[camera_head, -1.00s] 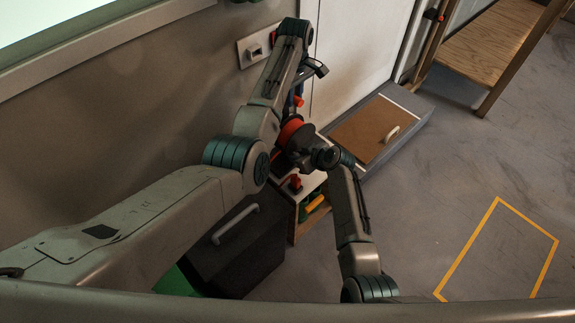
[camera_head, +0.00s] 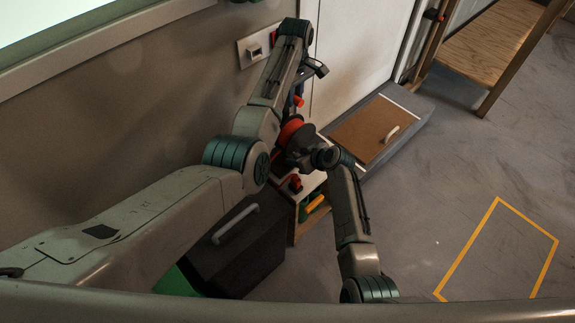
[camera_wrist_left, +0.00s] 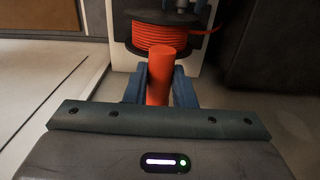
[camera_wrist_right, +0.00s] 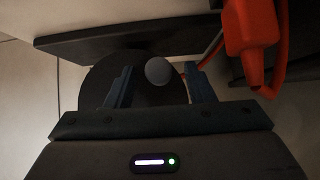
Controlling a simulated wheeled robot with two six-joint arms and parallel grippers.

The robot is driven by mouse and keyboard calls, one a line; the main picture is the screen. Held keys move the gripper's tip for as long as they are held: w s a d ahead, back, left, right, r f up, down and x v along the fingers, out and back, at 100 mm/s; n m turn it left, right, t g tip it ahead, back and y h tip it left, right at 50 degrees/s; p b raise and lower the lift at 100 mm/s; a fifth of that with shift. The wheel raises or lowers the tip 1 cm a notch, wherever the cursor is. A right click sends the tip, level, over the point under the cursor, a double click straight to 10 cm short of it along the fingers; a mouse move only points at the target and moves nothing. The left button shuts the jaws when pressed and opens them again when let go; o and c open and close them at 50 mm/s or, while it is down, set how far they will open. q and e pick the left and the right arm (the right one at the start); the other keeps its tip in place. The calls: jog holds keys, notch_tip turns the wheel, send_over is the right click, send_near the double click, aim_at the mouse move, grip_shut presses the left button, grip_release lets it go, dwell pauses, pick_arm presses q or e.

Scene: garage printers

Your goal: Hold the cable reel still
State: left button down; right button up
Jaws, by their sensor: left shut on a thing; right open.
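The cable reel, wound with orange cable (camera_wrist_left: 165,32), stands between dark end discs. In the head view its orange winding (camera_head: 290,130) shows beside a dark disc, partly covered by my arms. My left gripper (camera_wrist_left: 160,78) is shut on an upright orange cylinder (camera_wrist_left: 159,70) in front of the reel; I cannot tell whether it is joined to the reel. My right gripper (camera_wrist_right: 157,78) is open, its fingers on either side of a round grey knob (camera_wrist_right: 159,71) in front of a dark disc (camera_wrist_right: 105,72). I cannot tell whether the fingers touch the disc.
An orange plug-like piece (camera_wrist_right: 250,35) with cable hangs close to my right gripper's right side. A dark case with a pale handle (camera_head: 240,245) stands below the reel. A brown-topped box (camera_head: 368,130) lies to the right.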

jog(key=shift+s+d, duration=2.1)
jog(key=shift+d, duration=0.05)
jog(key=shift+c, duration=0.7)
jog(key=m, duration=0.1)
jog(key=m+t+y, duration=0.1)
jog(key=m, duration=0.1)
jog(key=s+r+m, duration=0.1)
jog(key=shift+d+y, duration=0.3)
jog(key=m, duration=0.1)
jog(key=r+m+t, duration=0.1)
jog(key=m, duration=0.1)
jog(key=s+d+m+y, duration=0.1)
jog(key=m, duration=0.1)
jog(key=shift+d+r+t, duration=0.1)
jog(key=shift+r+t, duration=0.1)
jog(key=shift+t, duration=0.2)
jog(key=shift+w+a+f+m, duration=0.1)
jog(key=shift+w+a+m, duration=0.25)
jog(key=shift+w, duration=0.1)
jog(key=shift+x, duration=3.95)
jog(key=shift+a, duration=0.1)
jog(key=c, duration=0.7)
